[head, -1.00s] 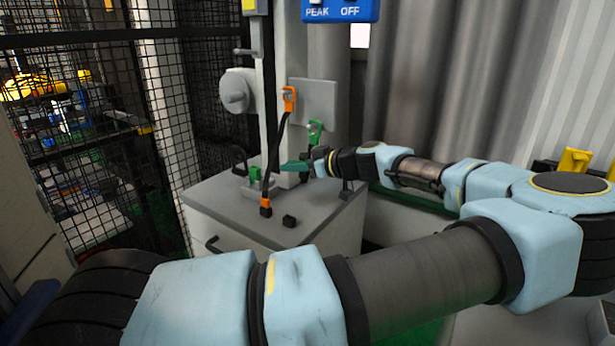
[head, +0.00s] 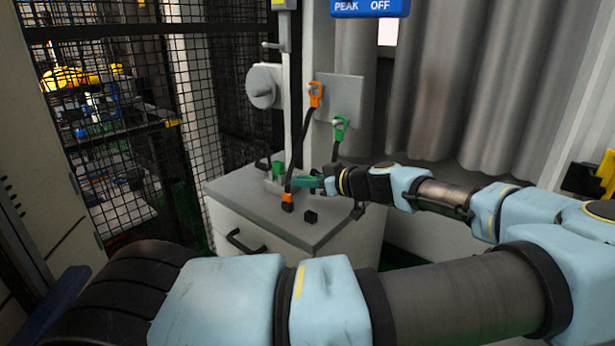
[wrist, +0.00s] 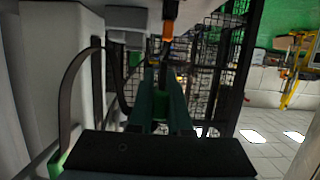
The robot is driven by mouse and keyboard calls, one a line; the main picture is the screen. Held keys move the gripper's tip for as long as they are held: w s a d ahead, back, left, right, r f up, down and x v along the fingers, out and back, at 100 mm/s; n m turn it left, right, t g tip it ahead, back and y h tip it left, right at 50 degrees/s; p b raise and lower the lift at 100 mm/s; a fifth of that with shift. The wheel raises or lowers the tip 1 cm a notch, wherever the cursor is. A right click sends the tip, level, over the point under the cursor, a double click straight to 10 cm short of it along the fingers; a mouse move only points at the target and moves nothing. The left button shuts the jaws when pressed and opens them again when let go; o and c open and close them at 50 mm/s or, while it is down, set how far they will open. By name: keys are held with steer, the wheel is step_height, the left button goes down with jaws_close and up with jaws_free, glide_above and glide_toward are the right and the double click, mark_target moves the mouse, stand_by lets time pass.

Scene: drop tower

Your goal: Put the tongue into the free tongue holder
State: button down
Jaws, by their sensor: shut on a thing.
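My gripper (head: 304,182) has teal-green fingers and reaches in from the right, low over the grey cabinet top. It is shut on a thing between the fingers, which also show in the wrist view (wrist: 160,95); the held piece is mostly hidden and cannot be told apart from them. An orange plug (head: 288,198) on a black cable sits in a black holder just below my fingertips; orange also shows in the wrist view (wrist: 168,30). A second, small black holder (head: 310,217) stands to its right with nothing in it. A green hook (head: 340,128) hangs on the tower, its cable running down behind my gripper.
An orange hook (head: 315,93) is on the tower plate, its cable crossing near my fingers. A green fixture (head: 278,169) stands at the tower foot. The cabinet top (head: 325,235) is clear at its front right. A mesh fence (head: 200,90) stands at left.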

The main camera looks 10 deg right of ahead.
mark_target(292, 206)
steer(key=shift+s+a+f, duration=0.2)
steer(key=shift+a+f, duration=0.05)
steer(key=shift+f, duration=0.3)
steer(key=shift+f+b, duration=2.35)
steer(key=shift+f, duration=0.65)
steer(key=shift+f, duration=0.2)
steer(key=c, duration=0.8)
jaws_free()
steer(key=b+v, duration=0.1)
steer(key=v, duration=0.9)
steer(key=shift+s+d+r, duration=0.15)
steer(key=shift+s+d, duration=0.1)
